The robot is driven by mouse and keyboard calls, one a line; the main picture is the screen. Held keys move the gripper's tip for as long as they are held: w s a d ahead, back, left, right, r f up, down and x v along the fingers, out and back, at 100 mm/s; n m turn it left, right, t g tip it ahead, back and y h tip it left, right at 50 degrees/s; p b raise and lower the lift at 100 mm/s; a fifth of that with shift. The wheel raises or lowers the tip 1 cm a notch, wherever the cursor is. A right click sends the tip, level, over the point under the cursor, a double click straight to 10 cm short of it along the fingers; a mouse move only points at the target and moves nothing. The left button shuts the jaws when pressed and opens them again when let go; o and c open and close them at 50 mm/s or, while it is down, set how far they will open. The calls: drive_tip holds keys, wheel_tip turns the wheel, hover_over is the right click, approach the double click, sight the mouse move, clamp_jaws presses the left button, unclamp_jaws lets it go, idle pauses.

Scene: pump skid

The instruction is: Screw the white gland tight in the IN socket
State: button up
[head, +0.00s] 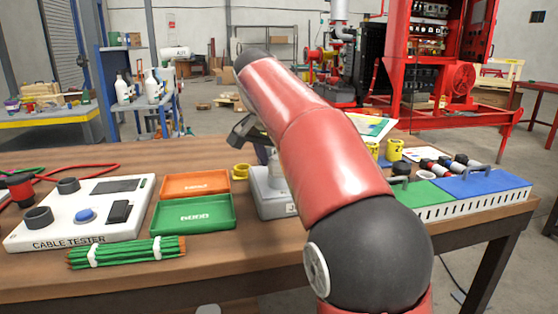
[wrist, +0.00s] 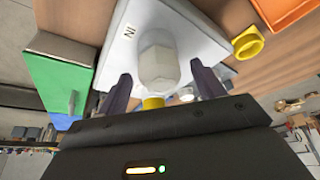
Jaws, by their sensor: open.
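The white gland (wrist: 158,62) stands on the pale grey box (wrist: 185,20), beside the IN label, in the wrist view. Its thread is hidden, so I cannot tell how deep it sits in the socket. My gripper (wrist: 161,72) is open, with one dark finger on each side of the gland; gaps show and neither finger clearly touches it. In the head view the box (head: 271,203) is partly behind my red arm. The gland is only partly visible there, and my gripper's fingers are mostly hidden.
A yellow ring (head: 240,171) lies beside the box, near an orange tray (head: 196,184) and a green tray (head: 192,213). A green and blue rack (head: 483,185) stands at right.

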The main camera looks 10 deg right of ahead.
drive_tip(key=n+t+y, duration=0.1)
drive_tip(key=n, duration=0.3)
drive_tip(key=shift+d, duration=0.1)
drive_tip(key=shift+n+y, duration=0.6)
drive_tip(key=shift+n, duration=0.7)
drive_tip(key=c, duration=1)
drive_tip(key=m+h, duration=0.1)
drive_tip(key=m, duration=0.2)
drive_tip(key=shift+m, duration=0.4)
drive_tip(key=shift+c, duration=0.2)
drive_tip(key=m+h, duration=0.1)
drive_tip(key=m, duration=0.1)
drive_tip(key=m+g+h, duration=0.1)
drive_tip(key=m, duration=0.2)
drive_tip(key=shift+g, duration=0.3)
drive_tip(key=o, duration=1)
drive_tip(key=shift+o, duration=0.2)
